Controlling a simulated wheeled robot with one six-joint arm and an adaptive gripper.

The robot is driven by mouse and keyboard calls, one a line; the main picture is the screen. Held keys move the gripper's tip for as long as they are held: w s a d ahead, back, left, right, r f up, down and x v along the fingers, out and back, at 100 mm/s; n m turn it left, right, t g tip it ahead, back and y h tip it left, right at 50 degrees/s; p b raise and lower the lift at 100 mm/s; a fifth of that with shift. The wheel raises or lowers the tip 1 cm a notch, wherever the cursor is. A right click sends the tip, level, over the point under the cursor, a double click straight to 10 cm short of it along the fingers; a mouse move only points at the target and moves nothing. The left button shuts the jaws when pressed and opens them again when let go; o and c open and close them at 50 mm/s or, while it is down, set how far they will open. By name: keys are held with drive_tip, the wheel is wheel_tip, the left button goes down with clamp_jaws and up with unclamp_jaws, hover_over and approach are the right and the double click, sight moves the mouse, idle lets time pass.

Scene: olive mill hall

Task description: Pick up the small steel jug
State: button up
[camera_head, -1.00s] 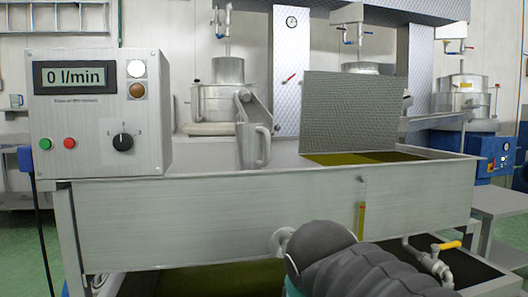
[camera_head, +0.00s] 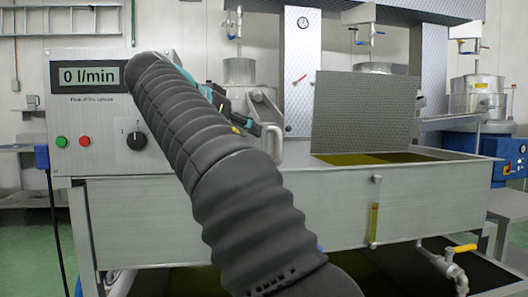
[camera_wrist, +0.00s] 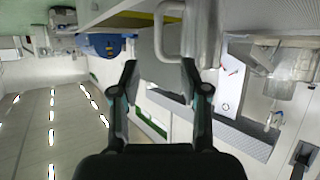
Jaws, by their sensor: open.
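The small steel jug stands or hangs at the near rim of the steel tank (camera_head: 330,205). My arm hides most of its body in the head view, and the jug's handle (camera_head: 280,147) shows on the right. In the wrist view the jug's pale body (camera_wrist: 207,38) and looped handle are at the top, cut off by the frame edge. My gripper (camera_head: 250,125) is in front of the jug in the head view. In the wrist view my gripper (camera_wrist: 160,67) has its two fingers wide apart with nothing between them, and the handle appears just beyond the tips.
A control box (camera_head: 85,130) reading 0 l/min stands at the left of the tank. A grey perforated panel (camera_head: 365,112) rises over greenish-yellow liquid (camera_head: 370,158). A small mug (camera_head: 33,101) sits on the far-left shelf.

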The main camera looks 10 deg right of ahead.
sight(278, 143)
drive_tip(key=shift+m, duration=0.3)
drive_tip(key=shift+d+r+b+x, duration=0.2)
drive_tip(key=shift+b+x, duration=0.15)
drive_tip(key=shift+x, duration=2.95)
drive_tip(key=shift+d+r+b+x, duration=0.15)
drive_tip(key=shift+b+x, duration=0.15)
drive_tip(key=shift+x, duration=3)
drive_tip(key=shift+s+a, duration=0.1)
clamp_jaws()
